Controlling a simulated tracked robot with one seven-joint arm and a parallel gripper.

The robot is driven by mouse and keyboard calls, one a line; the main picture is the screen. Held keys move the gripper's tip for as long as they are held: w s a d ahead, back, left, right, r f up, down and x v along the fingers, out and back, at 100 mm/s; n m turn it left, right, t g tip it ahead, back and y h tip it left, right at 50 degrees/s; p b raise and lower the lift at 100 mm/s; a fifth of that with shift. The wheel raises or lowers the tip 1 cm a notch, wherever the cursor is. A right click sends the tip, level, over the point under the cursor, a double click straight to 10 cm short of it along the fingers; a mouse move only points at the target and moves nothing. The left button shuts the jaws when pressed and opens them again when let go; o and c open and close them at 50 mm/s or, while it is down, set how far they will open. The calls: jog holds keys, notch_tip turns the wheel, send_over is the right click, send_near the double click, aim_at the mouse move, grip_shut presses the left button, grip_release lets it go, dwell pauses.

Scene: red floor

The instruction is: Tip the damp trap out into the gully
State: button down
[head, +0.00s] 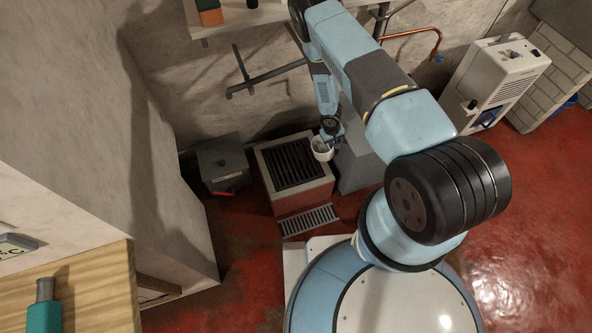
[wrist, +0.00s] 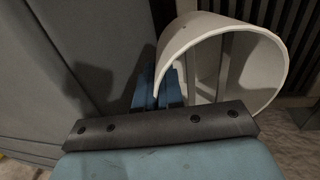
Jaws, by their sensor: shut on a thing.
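The damp trap looks like a white round tub (head: 322,154) in the head view. My gripper (head: 329,137) is shut on it. In the wrist view the tub (wrist: 181,38) shows large, its rim curving round a grey, shaded inside, with my blue fingers (wrist: 168,90) at its near wall. The gully appears to be the dark grating (head: 293,164) set in a raised pale surround with a red front. The tub hangs over the right edge of this surround. I cannot tell whether anything is in the tub or how far it is tilted.
A grey block (head: 357,160) stands close on the right of the gully. A dark grey box (head: 223,164) stands to its left. A flat floor grate (head: 309,220) lies in front. A white appliance (head: 497,75) stands far right. The red floor at right is clear.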

notch_tip(320, 180, up, 9)
jog(key=d+y, duration=0.1)
jog(key=y, duration=0.1)
jog(key=shift+w+d+r+g, duration=0.15)
jog(key=shift+w+d+g, duration=0.05)
jog(key=shift+d+g, duration=0.1)
dwell(0.6)
jog(key=shift+r, duration=0.1)
dwell(0.6)
